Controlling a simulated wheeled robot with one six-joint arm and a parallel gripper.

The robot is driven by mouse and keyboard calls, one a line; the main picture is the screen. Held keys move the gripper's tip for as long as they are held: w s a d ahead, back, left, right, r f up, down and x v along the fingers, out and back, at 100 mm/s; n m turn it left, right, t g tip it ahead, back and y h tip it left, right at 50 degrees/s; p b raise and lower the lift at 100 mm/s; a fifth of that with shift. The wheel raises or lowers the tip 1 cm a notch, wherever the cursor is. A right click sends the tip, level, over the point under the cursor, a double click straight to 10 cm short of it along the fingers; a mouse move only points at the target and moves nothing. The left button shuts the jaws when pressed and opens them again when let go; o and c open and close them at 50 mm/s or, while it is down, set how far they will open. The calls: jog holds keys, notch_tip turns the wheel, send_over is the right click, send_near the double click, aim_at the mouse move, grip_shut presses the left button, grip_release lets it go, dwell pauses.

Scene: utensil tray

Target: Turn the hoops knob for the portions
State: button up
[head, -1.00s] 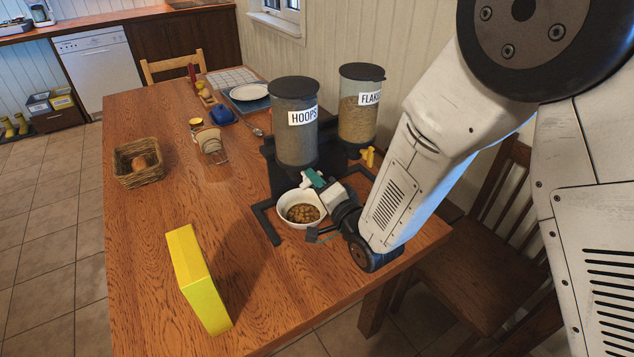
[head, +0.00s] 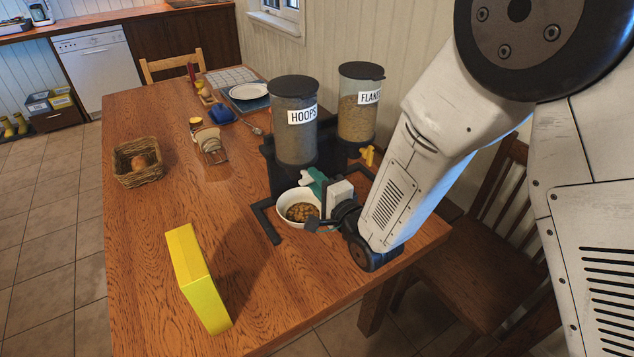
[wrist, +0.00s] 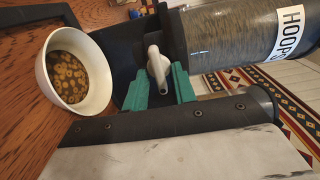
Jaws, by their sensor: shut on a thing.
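The hoops dispenser (head: 294,135) stands on the table, a clear cylinder with a dark lid and a HOOPS label; it also shows in the wrist view (wrist: 225,35). Its white knob (wrist: 157,67) sits at the base of the cylinder. My gripper (wrist: 160,88) has green fingers on either side of the knob and is shut on it. In the head view my gripper (head: 318,184) is in front of the dispenser, above the bowl's right side. The white bowl (head: 283,212) stands under the dispenser with brown hoops in it; it shows in the wrist view (wrist: 43,80) too.
The flakes dispenser (head: 358,115) with a yellow knob (head: 367,155) stands just right of the hoops one. A yellow box (head: 197,277) stands at the front left. A basket (head: 138,163), a jar (head: 208,140) and a plate (head: 250,91) are farther off. The table's front left is otherwise clear.

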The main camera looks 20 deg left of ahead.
jog(key=o, duration=0.6)
jog(key=shift+d, duration=0.1)
jog(key=v, duration=0.7)
jog(key=shift+s+d, duration=0.25)
jog(key=shift+s, duration=0.05)
